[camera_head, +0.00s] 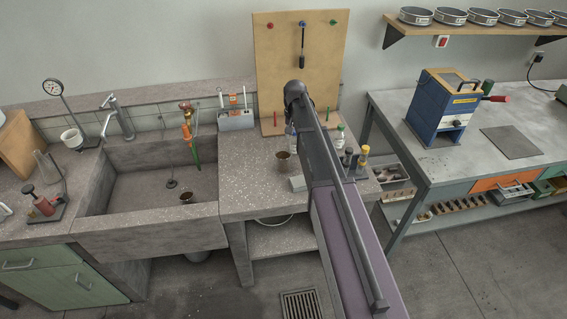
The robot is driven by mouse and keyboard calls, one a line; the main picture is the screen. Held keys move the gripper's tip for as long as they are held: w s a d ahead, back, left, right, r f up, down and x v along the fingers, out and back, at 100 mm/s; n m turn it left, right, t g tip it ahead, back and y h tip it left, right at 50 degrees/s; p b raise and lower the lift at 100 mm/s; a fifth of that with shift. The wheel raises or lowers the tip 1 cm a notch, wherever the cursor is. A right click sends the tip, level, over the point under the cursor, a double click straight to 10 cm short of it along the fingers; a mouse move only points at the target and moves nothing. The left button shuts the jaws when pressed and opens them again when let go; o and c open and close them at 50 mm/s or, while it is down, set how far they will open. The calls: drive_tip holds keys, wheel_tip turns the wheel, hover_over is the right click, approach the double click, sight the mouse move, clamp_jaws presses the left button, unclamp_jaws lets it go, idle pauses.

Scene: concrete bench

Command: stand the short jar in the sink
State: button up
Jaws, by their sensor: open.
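The sink (98,192) is a grey stone basin on the left, with a drain fitting on its floor. A small dark-mouthed pot (186,199) sits in the sink near its front right. A similar small cup (283,162) stands upright on the speckled bench (240,182) right of the sink. Small dark-topped vessels (348,157) stand at the bench's right end, by a white bottle with a green cap (340,133). I cannot tell which of these is the short jar. My arm crosses the bench and hides part of it; my gripper does not show.
A grey tap (112,113) and a brass fitting with a green hose (189,132) rise behind the sink. A white-grey block (298,183) lies near the bench's front. A pegboard (275,75) stands behind. The sink's middle is clear.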

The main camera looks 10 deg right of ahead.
drive_tip(key=shift+f, duration=0.15)
drive_tip(key=b, duration=0.9)
approach(291, 168)
drive_tip(key=shift+s+f, duration=0.1)
drive_tip(key=shift+s, duration=0.15)
drive_tip(key=shift+f, duration=0.1)
drive_tip(key=shift+w+a+f+b, duration=0.15)
drive_tip(key=shift+f+b, duration=2.2)
drive_tip(key=shift+f, duration=0.15)
clamp_jaws()
